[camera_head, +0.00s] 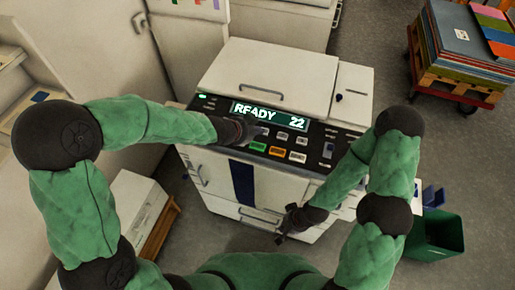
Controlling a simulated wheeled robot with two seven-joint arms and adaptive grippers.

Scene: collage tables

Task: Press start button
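A white copier with a black control panel (208,120) stands in front of me. Its display (270,116) reads "READY 22". Below the display are a green button (258,147), an orange button (278,151) and several grey buttons (300,142). I cannot read any labels on them. My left gripper (262,130) is over the panel, just below the display and close above the green button; I cannot tell if it touches anything. My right gripper (281,238) hangs low at the copier's front, by the lower drawers. The fingers of both are too small and dark to judge.
A cart of coloured boards (462,40) stands at the top right. A green bin (437,236) is on the floor at the right. A white box (135,205) on a wooden base is at the left. White cabinets stand behind. Grey floor is open right of the copier.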

